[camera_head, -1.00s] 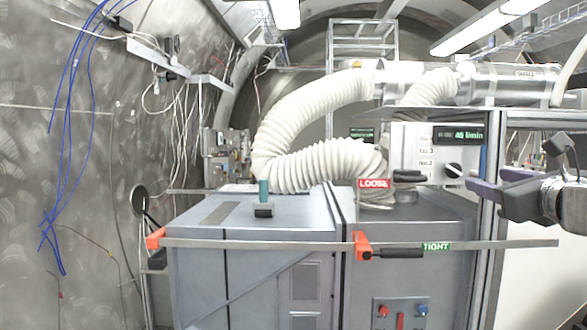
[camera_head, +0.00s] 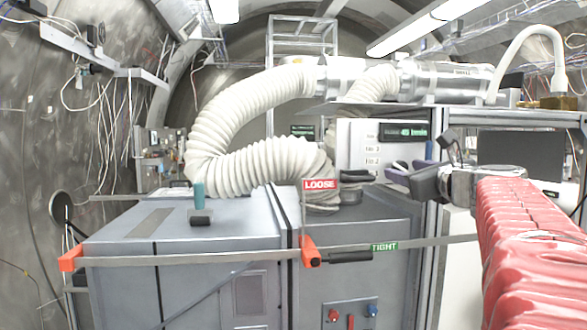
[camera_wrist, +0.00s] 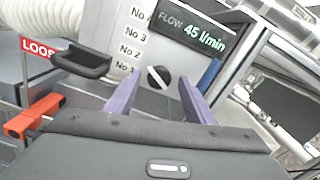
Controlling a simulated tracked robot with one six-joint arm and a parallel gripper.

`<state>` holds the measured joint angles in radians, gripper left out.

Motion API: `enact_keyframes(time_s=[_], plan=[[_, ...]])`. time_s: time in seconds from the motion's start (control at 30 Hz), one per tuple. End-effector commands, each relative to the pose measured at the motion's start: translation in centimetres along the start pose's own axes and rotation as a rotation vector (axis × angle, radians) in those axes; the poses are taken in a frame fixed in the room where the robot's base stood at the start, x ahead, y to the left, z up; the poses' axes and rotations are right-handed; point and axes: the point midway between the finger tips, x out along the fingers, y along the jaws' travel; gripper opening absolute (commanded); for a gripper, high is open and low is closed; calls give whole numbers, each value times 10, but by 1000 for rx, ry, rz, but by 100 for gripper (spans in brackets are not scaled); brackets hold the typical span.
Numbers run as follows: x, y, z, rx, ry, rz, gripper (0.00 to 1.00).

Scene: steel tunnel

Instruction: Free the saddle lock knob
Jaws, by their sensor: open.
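An orange saddle clamp (camera_head: 310,252) sits on the flat metal rail (camera_head: 190,258) across the grey cabinet front. Its black handle (camera_head: 350,257) points right, toward the green TIGHT label (camera_head: 385,246). A red LOOSE label (camera_head: 320,184) stands above the clamp. In the wrist view an orange part (camera_wrist: 35,115) shows at the lower left, below the LOOSE sign (camera_wrist: 37,47). My gripper (camera_head: 408,164) has purple fingers. It is open and empty, right of and above the clamp. In the wrist view its fingers (camera_wrist: 158,92) stand apart before the flow panel.
The flow panel (camera_head: 358,135) has a round selector knob (camera_wrist: 158,77) and a 45 l/min display. A black loop handle (camera_wrist: 82,62) is left of it. A white corrugated hose (camera_head: 265,168) lies above the cabinet. A metal post (camera_head: 437,230) stands right of the cabinet.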

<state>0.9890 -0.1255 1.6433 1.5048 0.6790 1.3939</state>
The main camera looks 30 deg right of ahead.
Motion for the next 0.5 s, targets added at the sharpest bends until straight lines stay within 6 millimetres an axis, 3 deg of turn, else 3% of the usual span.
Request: enact_keyframes(time_s=[0.33, 0.5], plan=[[3, 1, 0, 0, -1, 3, 49], [3, 1, 0, 0, -1, 3, 38]])
